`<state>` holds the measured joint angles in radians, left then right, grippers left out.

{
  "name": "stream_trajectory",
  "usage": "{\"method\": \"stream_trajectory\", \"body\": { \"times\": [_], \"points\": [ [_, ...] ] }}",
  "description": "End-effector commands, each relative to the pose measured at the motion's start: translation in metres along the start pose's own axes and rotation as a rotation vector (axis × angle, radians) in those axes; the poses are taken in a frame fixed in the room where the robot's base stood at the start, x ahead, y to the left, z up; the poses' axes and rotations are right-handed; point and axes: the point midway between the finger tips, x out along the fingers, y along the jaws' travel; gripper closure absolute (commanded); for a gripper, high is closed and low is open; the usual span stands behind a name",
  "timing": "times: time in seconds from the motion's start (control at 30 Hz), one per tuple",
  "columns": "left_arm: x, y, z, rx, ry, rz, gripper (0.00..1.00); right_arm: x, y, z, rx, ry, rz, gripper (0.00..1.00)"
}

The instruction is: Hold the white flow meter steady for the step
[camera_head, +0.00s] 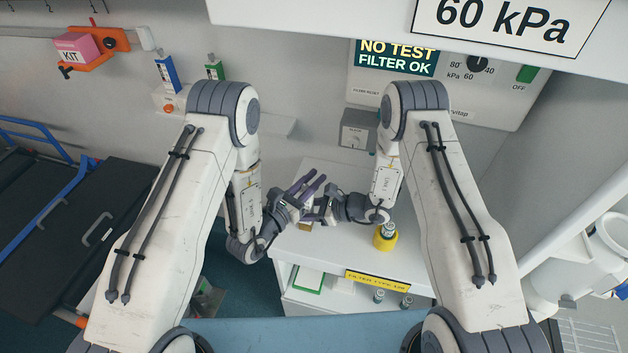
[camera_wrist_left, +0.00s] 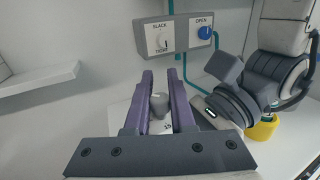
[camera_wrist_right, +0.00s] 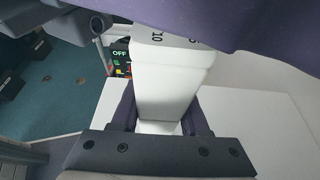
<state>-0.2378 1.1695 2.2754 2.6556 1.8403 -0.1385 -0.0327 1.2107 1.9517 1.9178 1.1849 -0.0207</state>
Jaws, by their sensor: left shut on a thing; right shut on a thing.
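The white flow meter (camera_wrist_right: 172,75) is a white block with number marks, standing between the purple fingers of my right gripper (camera_wrist_right: 160,112) in the right wrist view. A large purple finger crosses the top of that view and hides its upper part. In the left wrist view, a grey rounded piece (camera_wrist_left: 159,104) with a white marked face below it sits between the fingers of my left gripper (camera_wrist_left: 160,90). Both grippers are shut and close together above the white cabinet (camera_head: 345,262) in the head view, where they mostly hide the meter.
A yellow holder (camera_head: 386,243) with a small bottle stands on the cabinet to the right. A grey box with a SLACK/TIGHT dial (camera_wrist_left: 160,40) and a blue OPEN knob (camera_wrist_left: 204,32) is on the wall behind. A dark stretcher (camera_head: 75,225) stands at left.

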Motion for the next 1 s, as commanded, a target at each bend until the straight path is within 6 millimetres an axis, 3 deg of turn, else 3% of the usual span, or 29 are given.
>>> {"method": "stream_trajectory", "body": {
  "times": [0.43, 0.47, 0.53, 0.87, 1.0],
  "points": [
    [0.000, 0.002, 0.000, 0.003, 0.000, 0.048, 1.00, 0.000, 0.001, 0.000, -0.002, -0.001, 0.004, 1.00],
    [0.000, 0.002, 0.000, 0.003, 0.000, 0.048, 0.74, 0.000, 0.001, 0.000, -0.002, -0.001, 0.004, 1.00],
    [0.000, 0.002, 0.000, 0.003, 0.000, 0.048, 0.47, 0.000, 0.001, 0.000, -0.002, -0.001, 0.004, 1.00],
    [0.000, 0.002, 0.001, 0.003, 0.000, 0.047, 0.47, 0.000, 0.001, 0.000, -0.001, -0.001, 0.002, 1.00],
    [0.000, 0.002, 0.013, 0.004, -0.002, 0.047, 0.47, 0.000, 0.001, 0.000, -0.001, 0.000, 0.002, 1.00]
  ]
}}
